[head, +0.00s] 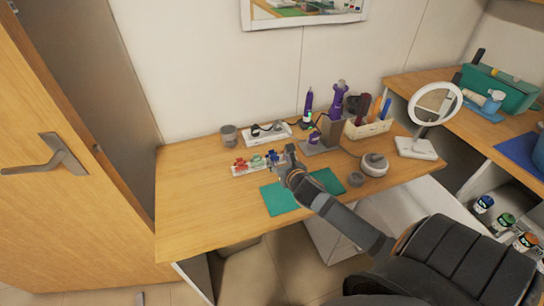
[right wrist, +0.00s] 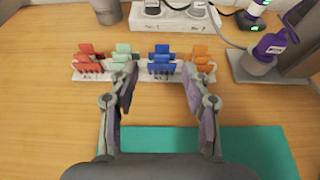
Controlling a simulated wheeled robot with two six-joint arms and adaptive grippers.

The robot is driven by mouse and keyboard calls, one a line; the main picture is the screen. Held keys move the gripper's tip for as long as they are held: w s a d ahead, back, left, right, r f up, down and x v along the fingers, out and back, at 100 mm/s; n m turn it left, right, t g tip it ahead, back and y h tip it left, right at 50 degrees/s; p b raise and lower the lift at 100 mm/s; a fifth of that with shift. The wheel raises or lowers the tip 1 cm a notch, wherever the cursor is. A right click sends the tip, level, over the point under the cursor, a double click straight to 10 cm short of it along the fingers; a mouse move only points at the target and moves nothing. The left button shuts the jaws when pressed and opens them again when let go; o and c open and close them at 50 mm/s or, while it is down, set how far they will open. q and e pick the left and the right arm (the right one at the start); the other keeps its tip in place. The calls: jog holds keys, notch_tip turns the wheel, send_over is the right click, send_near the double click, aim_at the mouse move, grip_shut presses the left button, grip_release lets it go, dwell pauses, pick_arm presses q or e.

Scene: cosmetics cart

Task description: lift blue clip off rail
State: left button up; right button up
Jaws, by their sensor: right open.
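The blue clip (right wrist: 162,60) sits on the white rail (right wrist: 143,78) on the wooden desk, between a pale green clip (right wrist: 122,58) on its left and an orange clip (right wrist: 200,60) on its right. A red clip (right wrist: 89,60) is at the rail's left end. In the head view the blue clip (head: 272,156) is just left of my right gripper (head: 287,155). In the right wrist view my right gripper (right wrist: 160,90) is open and empty, its fingers on either side of the blue clip's line, nearer the camera than the clip. My left gripper is not in view.
A teal mat (head: 285,197) lies in front of the rail. Behind the rail are a power strip (head: 268,132) and a grey cup (head: 229,135). A stand with a purple device (head: 314,138) is close on the right. The desk's left side is clear.

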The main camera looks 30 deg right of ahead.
aim_at(274, 154)
jog(key=shift+w+d+f, duration=0.1)
jog(key=shift+w+f, duration=0.2)
jog(key=shift+w, duration=0.3)
jog(key=shift+w+d+f, duration=0.2)
jog(key=shift+w+d, duration=0.05)
jog(key=shift+w, duration=0.4)
jog(key=x, duration=0.4)
jog(key=shift+s+f, duration=0.1)
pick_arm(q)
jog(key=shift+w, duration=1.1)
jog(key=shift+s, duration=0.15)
pick_arm(e)
jog(key=shift+c, duration=0.3)
jog(key=c, duration=0.8)
